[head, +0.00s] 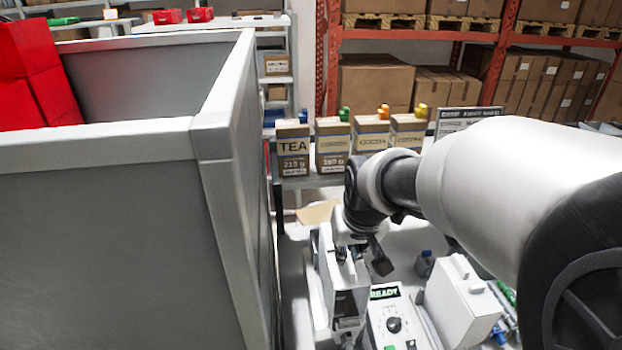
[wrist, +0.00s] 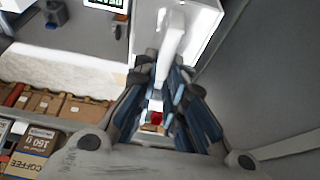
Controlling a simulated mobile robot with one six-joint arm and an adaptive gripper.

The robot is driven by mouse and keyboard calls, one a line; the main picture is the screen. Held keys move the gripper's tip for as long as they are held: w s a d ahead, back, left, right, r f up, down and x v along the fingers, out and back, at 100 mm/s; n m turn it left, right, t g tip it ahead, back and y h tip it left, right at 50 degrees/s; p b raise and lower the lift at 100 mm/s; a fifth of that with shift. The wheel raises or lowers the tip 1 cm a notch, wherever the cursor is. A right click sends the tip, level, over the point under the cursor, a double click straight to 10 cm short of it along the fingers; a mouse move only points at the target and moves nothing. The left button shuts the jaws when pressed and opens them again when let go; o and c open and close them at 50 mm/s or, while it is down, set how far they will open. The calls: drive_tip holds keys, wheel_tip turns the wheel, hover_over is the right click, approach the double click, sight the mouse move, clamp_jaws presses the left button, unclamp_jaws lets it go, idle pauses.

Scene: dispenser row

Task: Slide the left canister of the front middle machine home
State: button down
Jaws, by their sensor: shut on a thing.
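The left canister (head: 340,275) is a tall white box, standing left of the machine's front panel (head: 379,328) in the head view. My gripper (head: 350,252) reaches down over its top. In the wrist view my gripper (wrist: 168,68) is shut on the canister's raised white handle (wrist: 173,38), one finger on each side. The white canister body (wrist: 205,18) shows beyond it. The machine's lit READY display (head: 384,292) is right of the canister. The right canister (head: 462,303) is white with a handle on top. I cannot tell how far in the left canister sits.
A large grey bin (head: 115,225) with red boxes (head: 30,75) fills the left, its wall close to the canister. Cartons marked tea (head: 293,150) and cocoa (head: 371,135) stand on a shelf behind. Orange racks (head: 505,50) are at the back. My arm hides the right side.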

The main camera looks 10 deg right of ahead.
drive_tip(key=c, duration=1.6)
unclamp_jaws()
drive_tip(key=shift+o, duration=0.2)
drive_tip(key=shift+s, duration=0.1)
drive_tip(key=v, duration=1.2)
